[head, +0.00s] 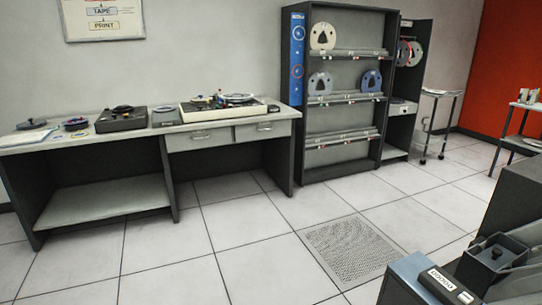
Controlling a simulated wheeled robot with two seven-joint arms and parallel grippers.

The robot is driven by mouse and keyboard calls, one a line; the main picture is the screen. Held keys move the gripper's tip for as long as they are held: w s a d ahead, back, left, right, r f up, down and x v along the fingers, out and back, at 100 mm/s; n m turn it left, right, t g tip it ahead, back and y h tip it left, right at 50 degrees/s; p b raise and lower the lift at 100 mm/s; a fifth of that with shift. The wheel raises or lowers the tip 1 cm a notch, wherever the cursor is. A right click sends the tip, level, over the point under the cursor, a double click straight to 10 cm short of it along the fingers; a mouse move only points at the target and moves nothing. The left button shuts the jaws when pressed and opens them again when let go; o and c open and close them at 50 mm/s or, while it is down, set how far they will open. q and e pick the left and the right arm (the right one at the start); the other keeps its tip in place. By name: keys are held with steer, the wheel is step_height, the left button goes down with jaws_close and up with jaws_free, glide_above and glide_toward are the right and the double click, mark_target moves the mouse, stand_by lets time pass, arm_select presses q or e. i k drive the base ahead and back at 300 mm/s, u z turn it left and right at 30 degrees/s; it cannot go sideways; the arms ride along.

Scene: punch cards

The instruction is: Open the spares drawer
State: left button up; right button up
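Two light grey drawers sit side by side under the desk top (95,139) along the back wall. The left drawer (186,143) and the right drawer (250,134) each have a small handle on the front. Both look shut, with their fronts flush. I cannot read a label on either, so I cannot tell which is the spares drawer. Neither of my grippers is in view.
A reel rack (331,109) stands right of the desk, and a small trolley (436,129) beyond it. A dark machine with a blue-grey top (405,268) fills the lower right corner. The tiled floor before the desk is clear, with a perforated tile (347,250).

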mark_target(277, 128)
steer(key=u, duration=0.1)
steer(key=i, duration=2.45)
steer(key=u, duration=0.3)
steer(key=i, duration=2.4)
steer(key=u, duration=0.2)
